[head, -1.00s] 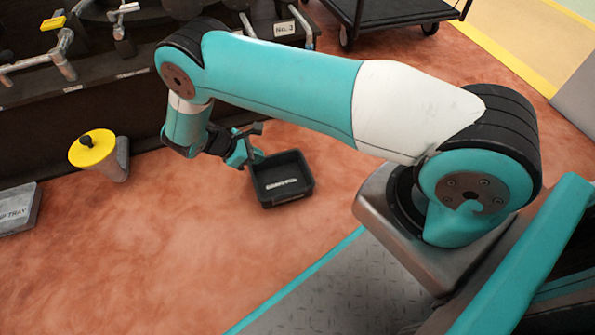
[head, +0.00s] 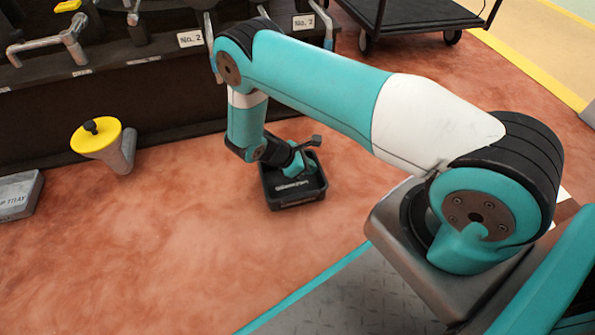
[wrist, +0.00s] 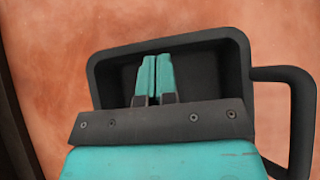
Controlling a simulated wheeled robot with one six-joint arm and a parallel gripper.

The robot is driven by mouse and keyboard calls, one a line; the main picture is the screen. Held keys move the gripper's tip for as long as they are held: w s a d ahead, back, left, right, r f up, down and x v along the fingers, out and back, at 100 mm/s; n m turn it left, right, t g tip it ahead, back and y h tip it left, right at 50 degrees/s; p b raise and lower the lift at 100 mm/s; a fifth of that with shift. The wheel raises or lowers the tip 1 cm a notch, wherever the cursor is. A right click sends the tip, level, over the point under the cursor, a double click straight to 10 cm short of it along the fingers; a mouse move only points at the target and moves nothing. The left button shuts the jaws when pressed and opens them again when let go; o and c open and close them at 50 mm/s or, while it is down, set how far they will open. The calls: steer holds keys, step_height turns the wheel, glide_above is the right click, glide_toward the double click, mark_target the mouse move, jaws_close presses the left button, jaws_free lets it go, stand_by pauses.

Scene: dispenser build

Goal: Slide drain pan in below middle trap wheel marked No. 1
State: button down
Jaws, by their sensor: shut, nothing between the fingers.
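A black rectangular drain pan (head: 292,201) with pale lettering on its inside lies on the reddish floor in the head view. My gripper (head: 300,169) is over the pan, its lower end in front of or inside the pan opening. In the wrist view, the pan (wrist: 235,62) shows its rim and a loop handle at the right. There the two teal fingers of my gripper (wrist: 155,75) are together, with nothing between them, over the pan's interior. Part of the pan is hidden by the gripper body. No wheel marked No. 1 is readable.
A dark bench with pipes and tags "No. 2" (head: 191,39) and "No. 3" (head: 303,21) runs along the back. A black cart (head: 415,18) stands behind.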

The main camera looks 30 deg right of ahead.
steer(key=shift+s+d, duration=0.1)
steer(key=shift+d, duration=0.1)
steer(key=shift+s+d+r+p, duration=0.1)
steer(key=shift+d+r+p, duration=0.05)
steer(key=shift+d+p, duration=0.2)
steer(key=shift+s+d+p, duration=0.25)
steer(key=shift+d+p, duration=0.3)
steer(key=shift+d, duration=0.05)
steer(key=shift+a, duration=0.1)
